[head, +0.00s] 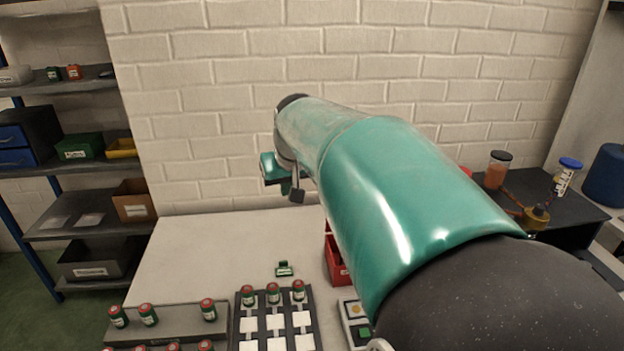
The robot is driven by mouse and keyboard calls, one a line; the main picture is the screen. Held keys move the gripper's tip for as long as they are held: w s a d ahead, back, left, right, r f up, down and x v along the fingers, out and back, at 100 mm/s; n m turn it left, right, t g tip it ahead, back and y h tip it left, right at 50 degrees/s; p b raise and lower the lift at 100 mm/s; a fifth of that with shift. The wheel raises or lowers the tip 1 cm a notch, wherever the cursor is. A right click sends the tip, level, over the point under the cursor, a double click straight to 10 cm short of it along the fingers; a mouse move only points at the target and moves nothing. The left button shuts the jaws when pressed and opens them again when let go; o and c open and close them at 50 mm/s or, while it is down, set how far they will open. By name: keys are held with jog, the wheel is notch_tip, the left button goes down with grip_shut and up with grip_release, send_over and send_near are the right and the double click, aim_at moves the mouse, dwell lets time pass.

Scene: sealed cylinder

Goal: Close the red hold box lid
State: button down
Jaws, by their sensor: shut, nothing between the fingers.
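The red hold box (338,268) stands on the pale table, right of centre. My gripper (296,194) is at the far end of the arm, above the back of the table and up and to the left of the box. It is shut and empty, and partly hidden by the arm.
A dark tray (289,322) with white squares and several red-capped green cylinders stands at the front. A grey rack (180,326) with similar cylinders is left of it. A small green item (284,269) lies behind the tray. The table's left back is clear.

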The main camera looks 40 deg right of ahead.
jog(key=w+d+f+m+h, duration=0.1)
jog(key=w+d+f, duration=0.2)
jog(key=d, duration=1)
jog(key=w+d+f+m, duration=0.2)
jog(key=w+d, duration=0.1)
jog(key=d, duration=1.1)
jog(key=f, duration=0.9)
jog(key=shift+w+d+f, duration=0.1)
jog(key=shift+d+f, duration=0.1)
jog(key=shift+f, duration=0.1)
jog(key=shift+w, duration=0.1)
